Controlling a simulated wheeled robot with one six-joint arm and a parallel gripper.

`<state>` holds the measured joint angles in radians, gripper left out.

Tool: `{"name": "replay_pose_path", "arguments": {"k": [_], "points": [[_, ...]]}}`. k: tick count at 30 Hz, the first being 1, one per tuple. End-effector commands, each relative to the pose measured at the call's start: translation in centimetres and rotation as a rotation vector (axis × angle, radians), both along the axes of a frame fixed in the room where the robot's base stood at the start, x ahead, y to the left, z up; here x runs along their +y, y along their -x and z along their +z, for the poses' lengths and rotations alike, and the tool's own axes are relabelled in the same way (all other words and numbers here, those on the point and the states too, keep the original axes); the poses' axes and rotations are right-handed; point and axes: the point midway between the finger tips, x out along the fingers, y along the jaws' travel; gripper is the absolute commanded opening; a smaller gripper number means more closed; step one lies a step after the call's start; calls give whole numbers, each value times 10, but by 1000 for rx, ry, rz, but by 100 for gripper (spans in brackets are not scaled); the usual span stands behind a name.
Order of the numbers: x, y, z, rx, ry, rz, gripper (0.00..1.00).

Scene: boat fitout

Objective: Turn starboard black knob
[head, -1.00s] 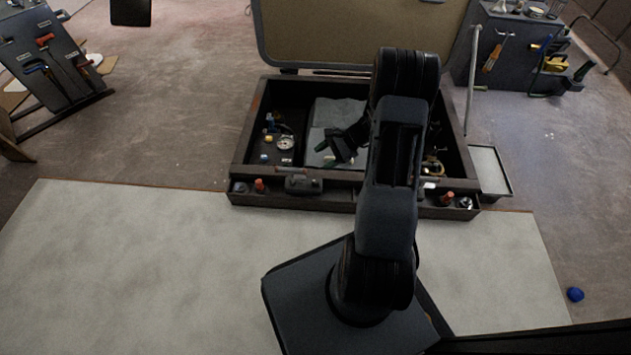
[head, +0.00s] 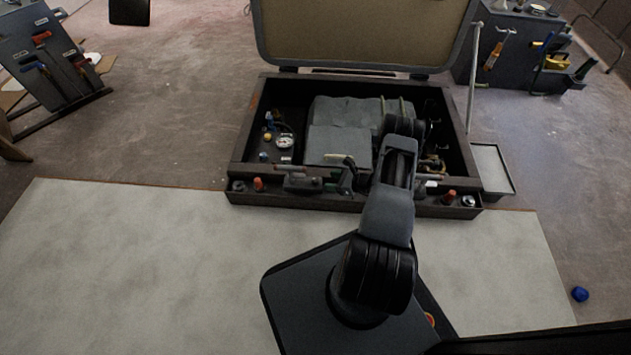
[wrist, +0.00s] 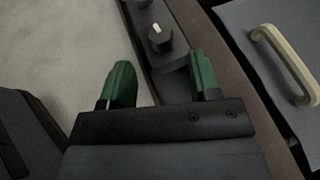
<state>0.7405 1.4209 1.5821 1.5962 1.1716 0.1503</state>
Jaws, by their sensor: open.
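In the wrist view, a black knob (wrist: 160,38) with a white mark on top stands on a dark narrow ledge. It lies just beyond my gripper (wrist: 162,72), roughly in line with the gap between the two green fingertips. The fingers are open and apart, with nothing between them. Part of another dark round piece (wrist: 140,3) shows at the top edge of the wrist view. In the head view my gripper (head: 338,182) is low at the front ledge of the open box; the knob is too small to make out there.
The dark open box (head: 238,140) has a raised lid (head: 365,35). Inside are grey blocks (head: 340,143) and a gauge (head: 284,142). A pale handle (wrist: 285,62) stands right of my gripper in the wrist view. Orange pieces (head: 258,184) sit on the front ledge.

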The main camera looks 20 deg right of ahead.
Motion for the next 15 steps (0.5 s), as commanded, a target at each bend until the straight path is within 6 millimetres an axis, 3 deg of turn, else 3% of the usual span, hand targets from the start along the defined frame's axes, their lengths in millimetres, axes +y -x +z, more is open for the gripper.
{"name": "replay_pose_path", "arguments": {"k": [6, 15], "points": [[26, -27, -19, 1, 1, 4, 57], [46, -50, -29, 0, 1, 3, 57]]}}
